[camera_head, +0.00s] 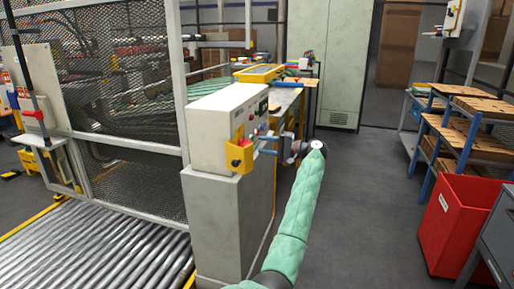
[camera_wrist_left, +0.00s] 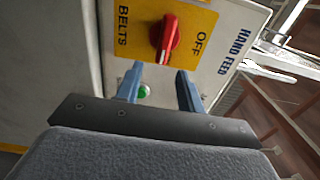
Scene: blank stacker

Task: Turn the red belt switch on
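The red belt switch (camera_wrist_left: 168,38) is a rotary knob on a yellow plate (camera_wrist_left: 196,20) lettered "BELTS" and "OFF" in the left wrist view. The plate is on the pale control cabinet (camera_head: 222,125) in the head view. My left gripper (camera_wrist_left: 159,70) is open, its two blue-grey fingers apart and pointing at the panel. The tips are just below the knob in the wrist view, with nothing between them gripped. My right gripper is not in view.
A green button (camera_wrist_left: 143,91) shows between the fingers. A yellow box (camera_head: 238,155) juts from the cabinet's near corner. A mesh guard (camera_head: 120,100) and roller conveyor (camera_head: 95,250) stand left. A red bin (camera_head: 455,225) stands right; the floor between is clear.

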